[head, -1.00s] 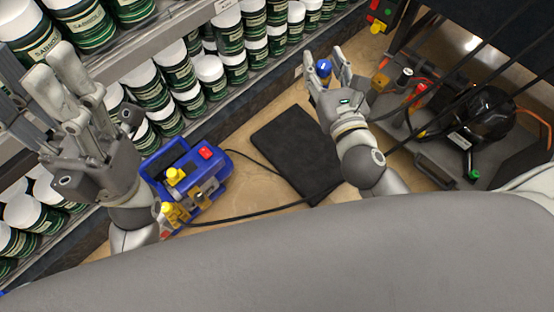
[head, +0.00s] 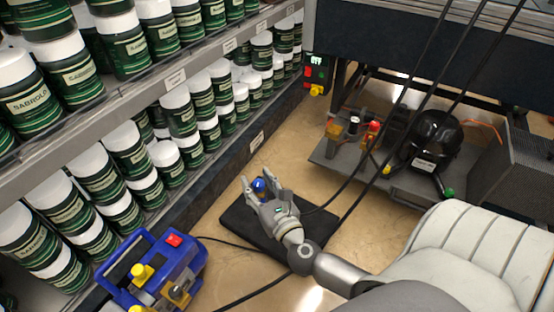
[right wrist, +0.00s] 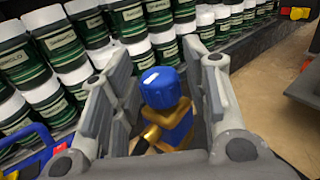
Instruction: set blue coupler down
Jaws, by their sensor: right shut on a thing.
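The blue coupler (head: 259,186) has a blue cap and sits between the fingers of my right gripper (head: 261,190). In the right wrist view the coupler (right wrist: 163,90) shows its blue cap, a brass-coloured fitting and a blue lower part. My right gripper (right wrist: 163,75) is shut on it, with a finger on either side. In the head view the gripper and coupler appear over the far end of a black mat (head: 238,222); I cannot tell their height above it. My left gripper is not in view.
A blue vacuum pump (head: 150,265) with a red switch and yellow caps stands at the lower left. Shelves of green-and-white jars (head: 180,115) line the left. A grey platform (head: 400,188) with a black compressor (head: 436,138) stands at the right. Bare floor (head: 290,140) lies between.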

